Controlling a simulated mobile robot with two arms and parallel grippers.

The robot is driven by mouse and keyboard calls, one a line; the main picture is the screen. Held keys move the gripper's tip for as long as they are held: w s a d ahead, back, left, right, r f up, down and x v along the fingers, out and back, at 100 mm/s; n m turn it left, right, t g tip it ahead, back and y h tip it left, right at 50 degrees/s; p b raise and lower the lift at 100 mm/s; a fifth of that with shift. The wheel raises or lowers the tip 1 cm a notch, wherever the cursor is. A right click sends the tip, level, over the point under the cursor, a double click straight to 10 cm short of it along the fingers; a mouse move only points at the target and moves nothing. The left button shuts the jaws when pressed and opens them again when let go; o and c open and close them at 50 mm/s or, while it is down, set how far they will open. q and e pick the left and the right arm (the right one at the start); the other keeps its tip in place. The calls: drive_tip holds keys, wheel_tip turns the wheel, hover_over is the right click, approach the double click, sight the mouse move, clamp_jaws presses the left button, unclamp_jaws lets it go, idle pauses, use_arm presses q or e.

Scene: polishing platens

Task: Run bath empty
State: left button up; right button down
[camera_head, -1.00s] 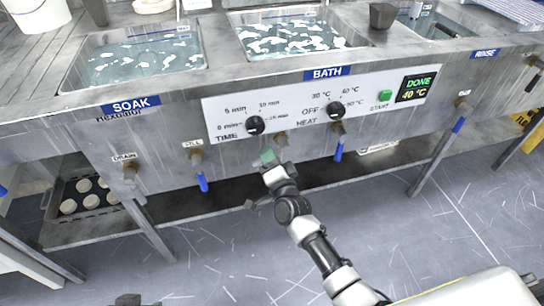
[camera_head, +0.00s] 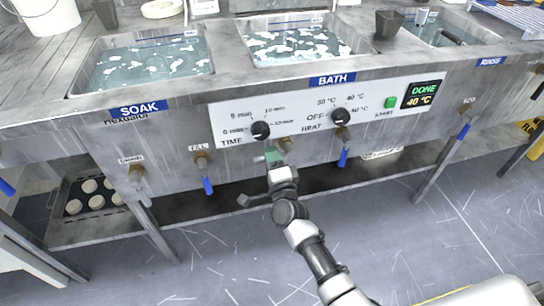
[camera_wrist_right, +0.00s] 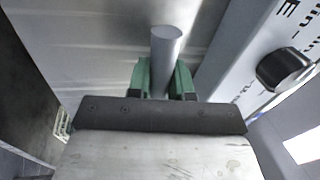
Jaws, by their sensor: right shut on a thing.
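The BATH basin (camera_head: 300,45), in the middle of the bench in the head view, holds water with white foam patches. Its front panel (camera_head: 225,118) has a TIME knob (camera_head: 261,130), a HEAT knob (camera_head: 341,116), a green START button (camera_head: 390,102) and a display (camera_head: 422,95) reading DONE, 40 °C. A brass valve (camera_head: 286,146) sits under the panel, just above my right gripper (camera_head: 272,156). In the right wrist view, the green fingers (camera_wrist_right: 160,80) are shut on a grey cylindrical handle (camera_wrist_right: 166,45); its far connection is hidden. My left gripper is not in view.
The SOAK basin (camera_head: 150,62) is to the left, the RINSE basin (camera_head: 450,32) to the right. SOAK's drain valve (camera_head: 136,172) and blue-handled fill valves (camera_head: 207,185) (camera_head: 343,156) protrude from the front. A lower shelf (camera_head: 230,195) and legs (camera_head: 150,230) stand below.

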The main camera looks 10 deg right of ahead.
drive_tip(key=c, duration=1)
unclamp_jaws()
drive_tip(key=shift+c, duration=0.2)
drive_tip(key=s+f+p, duration=0.1)
drive_tip(key=s+f, duration=0.1)
drive_tip(key=s, duration=0.8)
drive_tip(key=shift+s+d, duration=0.3)
